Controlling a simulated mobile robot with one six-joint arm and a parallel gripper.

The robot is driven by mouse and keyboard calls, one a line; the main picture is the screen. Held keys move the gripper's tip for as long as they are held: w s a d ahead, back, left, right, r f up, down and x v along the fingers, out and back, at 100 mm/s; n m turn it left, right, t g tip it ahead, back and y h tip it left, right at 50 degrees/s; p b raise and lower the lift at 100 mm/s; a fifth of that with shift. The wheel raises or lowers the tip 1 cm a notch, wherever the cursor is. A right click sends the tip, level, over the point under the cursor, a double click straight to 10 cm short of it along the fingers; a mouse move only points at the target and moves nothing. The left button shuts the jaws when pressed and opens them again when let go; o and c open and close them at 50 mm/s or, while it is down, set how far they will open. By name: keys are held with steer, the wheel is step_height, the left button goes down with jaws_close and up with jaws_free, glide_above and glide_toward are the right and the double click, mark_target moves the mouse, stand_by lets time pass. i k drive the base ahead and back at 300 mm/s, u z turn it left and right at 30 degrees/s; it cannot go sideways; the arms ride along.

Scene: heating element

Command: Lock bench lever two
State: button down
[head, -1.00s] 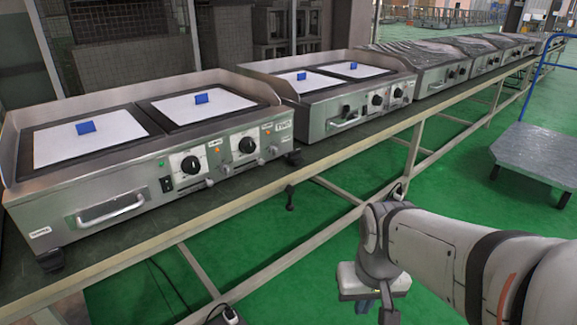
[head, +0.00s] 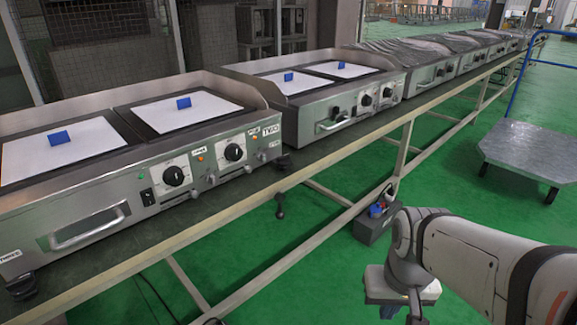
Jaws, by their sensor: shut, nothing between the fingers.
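A black lever (head: 280,204) hangs below the front rail of the long bench (head: 210,215), under the right end of the nearest griddle (head: 95,215). A label reading TWO (head: 270,130) is on that griddle's right front; I cannot tell whether it names this lever. No number shows on the lever, and whether it is locked cannot be made out. My gripper (head: 415,314) is at the bottom edge, right of the bench and well apart from the lever. It points down, is shut and empty, and its tips are partly cut off.
A second griddle (head: 310,125) and several wrapped units (head: 430,75) stand farther along the bench. A dark box (head: 373,226) is on the floor by the bench legs. A blue-handled cart (head: 530,150) stands at right.

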mark_target(280, 209)
steer(key=i, duration=0.9)
steer(key=z, duration=0.05)
